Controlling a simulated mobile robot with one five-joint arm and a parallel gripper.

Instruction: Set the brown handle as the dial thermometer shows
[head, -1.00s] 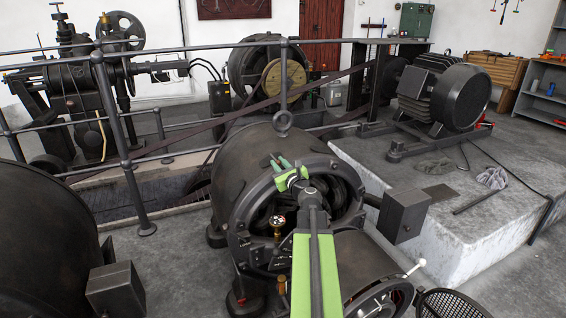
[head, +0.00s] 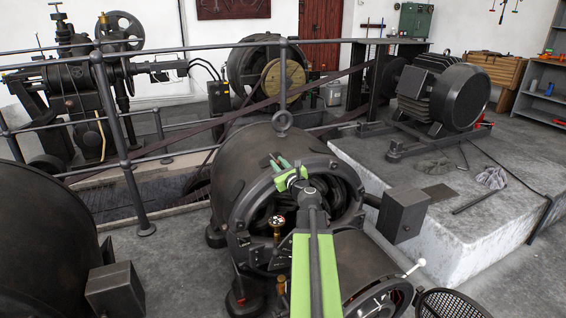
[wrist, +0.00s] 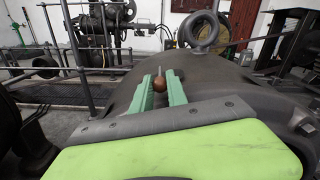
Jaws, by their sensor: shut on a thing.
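The brown handle (wrist: 159,84) is a round knob with a thin stem, seen in the wrist view on top of the dark dynamo housing. My gripper (wrist: 161,82) has its two green fingers on either side of the knob and is shut on it. In the head view my gripper (head: 280,162) is at the upper front rim of the middle dynamo (head: 240,175). The handle is hard to make out there. The dial thermometer (head: 277,221) has a small pale face with red and dark marks on a brass stem, below my gripper. Its reading is too small to tell.
A lifting ring (head: 282,122) stands on the dynamo behind my gripper. A grey box (head: 404,215) juts out at the right of the dynamo. Pipe railings (head: 128,170) run behind and to the left. A motor (head: 443,92) sits on the concrete plinth (head: 440,225) at right.

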